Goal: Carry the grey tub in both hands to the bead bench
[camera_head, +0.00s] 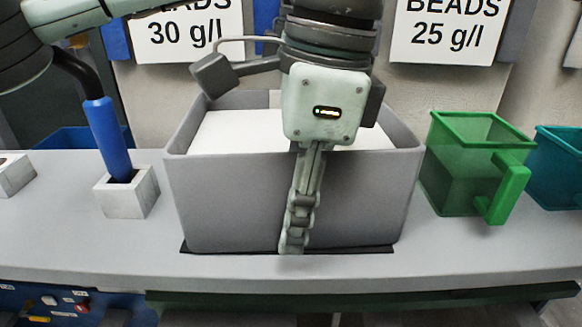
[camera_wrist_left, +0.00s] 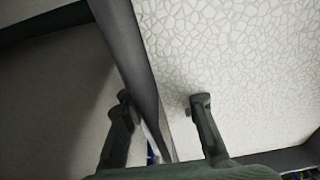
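The grey tub (camera_head: 240,200) stands level on a dark mat on the bench, with a white fill (camera_head: 235,130) inside. My right gripper (camera_head: 298,215) points down before the tub's front wall; its fingers overlap edge-on, so its opening and any contact are unclear. My left arm enters at the top left of the head view, its gripper not visible there. In the left wrist view my left gripper (camera_wrist_left: 162,108) is open, its fingers apart on either side of a grey wall (camera_wrist_left: 140,65), apparently the tub's. White cell-patterned fill (camera_wrist_left: 240,70) lies right of that wall.
A blue-handled tool (camera_head: 108,140) stands in a pale block (camera_head: 128,192) left of the tub. A green jug (camera_head: 460,175) and a teal container (camera_head: 555,170) stand to the right. A bare strip of bench (camera_head: 300,272) runs along the front. Signs hang behind.

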